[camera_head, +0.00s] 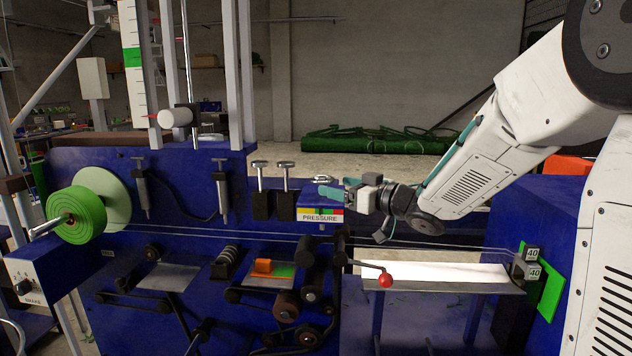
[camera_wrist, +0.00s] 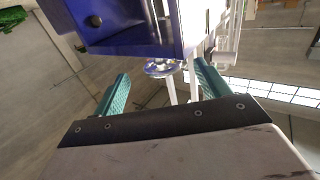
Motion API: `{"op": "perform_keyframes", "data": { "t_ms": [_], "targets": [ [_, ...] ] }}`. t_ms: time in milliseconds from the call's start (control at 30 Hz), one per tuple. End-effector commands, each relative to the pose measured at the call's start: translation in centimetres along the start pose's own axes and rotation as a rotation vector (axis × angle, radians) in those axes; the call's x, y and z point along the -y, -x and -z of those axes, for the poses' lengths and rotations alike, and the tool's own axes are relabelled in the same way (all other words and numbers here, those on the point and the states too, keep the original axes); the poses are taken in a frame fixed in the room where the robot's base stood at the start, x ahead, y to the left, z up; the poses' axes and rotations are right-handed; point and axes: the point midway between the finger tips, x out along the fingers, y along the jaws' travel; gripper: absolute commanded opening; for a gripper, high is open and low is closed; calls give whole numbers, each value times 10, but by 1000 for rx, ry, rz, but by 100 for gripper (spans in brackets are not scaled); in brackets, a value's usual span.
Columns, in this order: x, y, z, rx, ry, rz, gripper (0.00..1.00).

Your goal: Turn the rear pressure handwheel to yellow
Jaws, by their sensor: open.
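The pressure unit (camera_head: 308,213) is a blue housing with a "PRESSURE" label and a strip of red, yellow and green bands, near the middle of the head view. My gripper (camera_head: 332,193) is directly above it, reaching in from the right, with teal fingers. In the wrist view, a silvery round handwheel (camera_wrist: 160,69) shows between the open fingers of my gripper (camera_wrist: 164,74), beside the blue housing (camera_wrist: 125,30). No contact with the fingers can be made out. The pointer's colour is too small to tell, and the wheel is mostly hidden in the head view.
Two T-handled posts (camera_head: 272,180) stand just left of the pressure unit. Wires cross the blue machine below my gripper. A lever with a red knob (camera_head: 385,280) juts out in front. A green spool (camera_head: 82,215) is at the left, and a green plate (camera_head: 551,283) at the right.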

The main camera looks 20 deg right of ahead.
Motion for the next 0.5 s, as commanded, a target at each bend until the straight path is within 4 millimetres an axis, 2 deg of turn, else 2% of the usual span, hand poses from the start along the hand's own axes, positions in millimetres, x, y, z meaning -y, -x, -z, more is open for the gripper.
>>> {"op": "perform_keyframes", "data": {
  "t_ms": [167, 500],
  "targets": [
    [2, -17, 0, -7, -5, 17, 75],
    [2, -68, 0, -7, -4, 14, 75]
  ]
}}
